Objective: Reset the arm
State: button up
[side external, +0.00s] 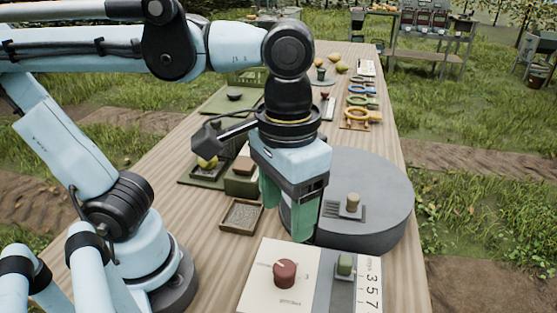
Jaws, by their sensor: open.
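My arm reaches in from the left in the side external view and bends down over the wooden table (205,165). My gripper (287,218) hangs pointing down at the arm's end, with its two green fingers apart. No object shows between the fingers. It is in front of the left edge of a round grey platform (375,205) and above the table. Whether the fingertips touch anything is not clear from this angle.
A small wooden tray (241,217) is left of the gripper. A green tray (190,180) holds a yellow-green fruit (207,162).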

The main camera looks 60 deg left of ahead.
dwell(0.3)
jog(key=w+a+f+t, duration=0.3)
jog(key=w+a, duration=0.1)
jog(key=a, duration=0.3)
jog(key=w+a+f+t, duration=0.3)
jog(key=w+a+t, duration=0.1)
jog(key=a, duration=0.3)
jog(key=shift+w, duration=0.75)
jog(key=shift+c, duration=0.5)
